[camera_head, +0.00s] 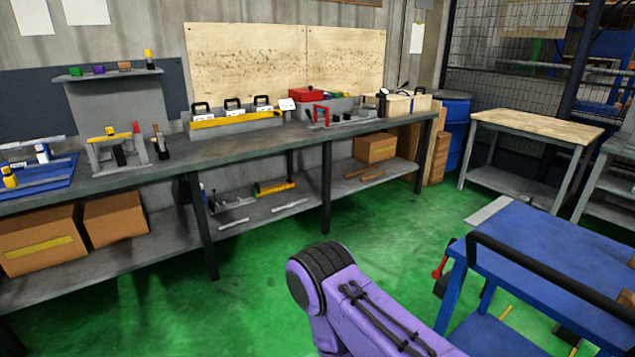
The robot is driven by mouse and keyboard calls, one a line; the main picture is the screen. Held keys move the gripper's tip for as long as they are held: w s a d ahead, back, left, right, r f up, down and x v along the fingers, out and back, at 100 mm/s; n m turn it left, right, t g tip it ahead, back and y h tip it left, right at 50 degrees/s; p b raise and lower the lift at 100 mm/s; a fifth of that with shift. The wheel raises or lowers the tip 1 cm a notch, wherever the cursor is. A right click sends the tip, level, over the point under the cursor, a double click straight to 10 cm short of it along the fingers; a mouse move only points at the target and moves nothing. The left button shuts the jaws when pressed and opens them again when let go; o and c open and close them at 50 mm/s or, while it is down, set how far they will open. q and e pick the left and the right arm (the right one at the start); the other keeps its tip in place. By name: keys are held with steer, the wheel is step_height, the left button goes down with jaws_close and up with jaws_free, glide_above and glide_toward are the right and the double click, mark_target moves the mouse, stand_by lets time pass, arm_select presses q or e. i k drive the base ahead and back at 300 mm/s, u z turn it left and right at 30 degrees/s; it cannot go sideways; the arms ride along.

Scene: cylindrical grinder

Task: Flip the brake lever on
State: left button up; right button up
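A small lever with a red knob (437,274) shows low at the left side of the blue cart (530,240), at the lower right. It may be the brake lever, but its exact position is too small to tell. Part of it merges with dark parts of the cart. A purple arm link of mine (365,310) with a black joint reaches in from the bottom, left of the cart and apart from the lever in the picture. Neither of my grippers is in view.
A long grey workbench (225,148) with tools and fixtures runs along the wall, with cardboard boxes (42,240) on its lower shelf. A wooden-topped table (540,125) and a blue barrel (457,130) stand behind. Green floor (250,265) is clear between bench and cart.

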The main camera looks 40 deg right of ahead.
mark_target(446, 257)
steer(key=z, duration=1)
steer(key=i, duration=3.3)
steer(key=z, duration=3.85)
